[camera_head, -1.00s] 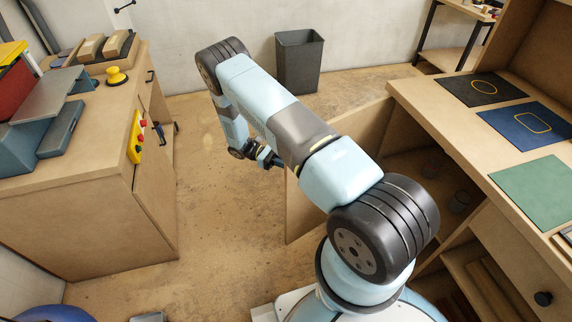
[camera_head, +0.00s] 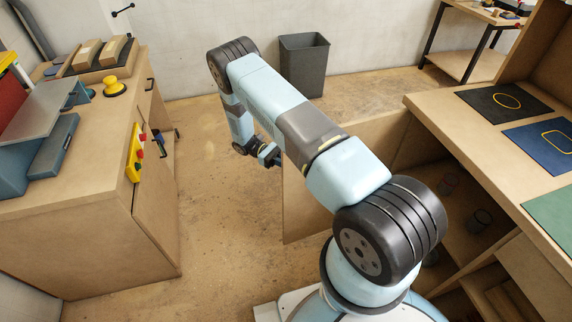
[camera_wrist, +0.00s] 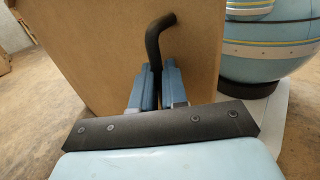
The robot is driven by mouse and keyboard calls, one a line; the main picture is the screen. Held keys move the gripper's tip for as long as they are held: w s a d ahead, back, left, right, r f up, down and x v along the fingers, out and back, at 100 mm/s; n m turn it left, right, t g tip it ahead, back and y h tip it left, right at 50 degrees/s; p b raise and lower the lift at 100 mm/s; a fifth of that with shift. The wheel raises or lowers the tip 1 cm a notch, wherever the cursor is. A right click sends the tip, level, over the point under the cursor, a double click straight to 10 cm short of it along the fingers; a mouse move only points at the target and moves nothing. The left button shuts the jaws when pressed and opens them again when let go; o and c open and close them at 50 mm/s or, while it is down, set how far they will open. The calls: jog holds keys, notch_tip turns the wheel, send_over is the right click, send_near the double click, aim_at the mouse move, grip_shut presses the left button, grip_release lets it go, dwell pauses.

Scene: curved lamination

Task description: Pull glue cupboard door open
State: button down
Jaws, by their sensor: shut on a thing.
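The glue cupboard door (camera_head: 302,205) is a plain wooden panel, swung well out from the bench on the right. In the wrist view the door (camera_wrist: 110,50) fills the upper middle, with a bent black bar handle (camera_wrist: 154,42) on its face. My gripper (camera_wrist: 158,84) is shut on the lower part of this handle, its blue fingers on either side. In the head view my gripper (camera_head: 273,157) is at the door's outer edge; the handle is hidden there. The open cupboard (camera_head: 440,205) shows a few dark jars (camera_head: 480,220) inside. My arm hides part of the door.
A wooden bench (camera_head: 95,215) with a yellow switch panel stands at left. Bare floor (camera_head: 225,215) lies between it and the door. A grey bin (camera_head: 304,65) stands by the back wall. My base is close beside the door in the wrist view.

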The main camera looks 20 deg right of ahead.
jog(key=shift+d, duration=0.7)
jog(key=c, duration=1.2)
grip_release()
jog(key=shift+o, duration=0.2)
jog(key=shift+a+r, duration=0.1)
jog(key=shift+a, duration=0.05)
jog(key=shift+a, duration=0.15)
